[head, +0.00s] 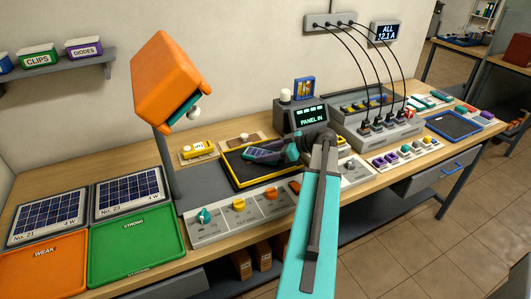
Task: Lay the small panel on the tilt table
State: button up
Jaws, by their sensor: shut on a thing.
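A small dark blue solar panel (264,153) is in my gripper (289,148), which is shut on the panel's right end. The panel is over the tilt table (240,178), a black plate with a yellow edge in the middle of the bench. The panel looks slightly tilted. I cannot tell whether it touches the plate or is just above it. My arm comes in from the lower right and hides the table's right end.
An orange lamp (168,82) on a grey post stands left of the tilt table. A control box (240,213) with knobs lies in front. A meter (309,116) reading "PANEL IN" stands behind. Two larger panels and green (135,248) and orange (42,268) trays fill the left.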

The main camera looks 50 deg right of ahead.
jog(key=shift+f, duration=0.15)
jog(key=o, duration=1.2)
jog(key=shift+c, duration=0.2)
jog(key=b+v, duration=0.2)
jog(key=v, duration=0.8)
jog(key=shift+s+d+b, duration=0.2)
jog(key=shift+s+b, duration=0.15)
jog(key=shift+b, duration=0.05)
jog(key=shift+s+d+r, duration=0.15)
jog(key=shift+s+r, duration=0.35)
jog(key=shift+s, duration=0.05)
